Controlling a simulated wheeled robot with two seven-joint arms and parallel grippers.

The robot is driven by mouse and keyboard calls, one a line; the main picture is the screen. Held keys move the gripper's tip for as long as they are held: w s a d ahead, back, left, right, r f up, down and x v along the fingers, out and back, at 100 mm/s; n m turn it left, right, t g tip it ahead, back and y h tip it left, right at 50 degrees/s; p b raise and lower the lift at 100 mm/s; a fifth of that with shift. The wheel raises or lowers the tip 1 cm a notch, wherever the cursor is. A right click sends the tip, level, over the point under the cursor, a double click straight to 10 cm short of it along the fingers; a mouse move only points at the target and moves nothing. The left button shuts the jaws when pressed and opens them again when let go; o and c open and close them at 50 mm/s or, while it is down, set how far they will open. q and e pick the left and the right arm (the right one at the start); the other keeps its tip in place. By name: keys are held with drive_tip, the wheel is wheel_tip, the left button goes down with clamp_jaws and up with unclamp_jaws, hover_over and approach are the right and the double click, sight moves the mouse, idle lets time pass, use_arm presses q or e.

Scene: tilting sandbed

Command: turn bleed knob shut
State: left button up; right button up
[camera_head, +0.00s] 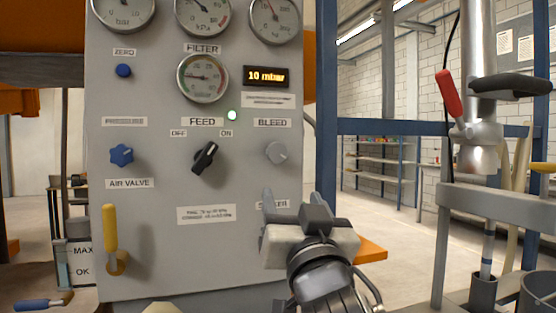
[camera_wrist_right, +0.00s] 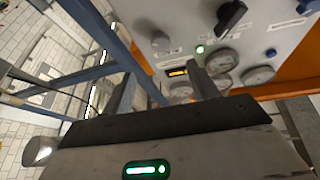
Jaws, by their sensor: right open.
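The bleed knob (camera_head: 277,153) is a small round grey knob under the BLEED label, at the right of the grey control panel (camera_head: 150,230). It also shows in the wrist view (camera_wrist_right: 160,41), beyond the fingertips. My right gripper (camera_head: 291,199) is open and empty, below the knob and apart from it. In the wrist view its two fingers (camera_wrist_right: 163,84) stand apart with nothing between them. My left gripper is not in view.
Left of the bleed knob is the black feed knob (camera_head: 205,157), tilted toward ON, with a lit green lamp (camera_head: 232,115) above. The display (camera_head: 266,76) reads 10 mbar. A metal stand (camera_head: 480,120) is at right.

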sight(277, 156)
drive_tip(key=p+x, duration=0.1)
drive_tip(key=x, duration=0.6)
drive_tip(key=p+x, duration=0.1)
drive_tip(key=x, duration=0.6)
drive_tip(key=shift+w+a+r, duration=0.1)
drive_tip(key=shift+w+r, duration=0.15)
drive_tip(key=shift+r, duration=0.1)
drive_tip(key=c, duration=1)
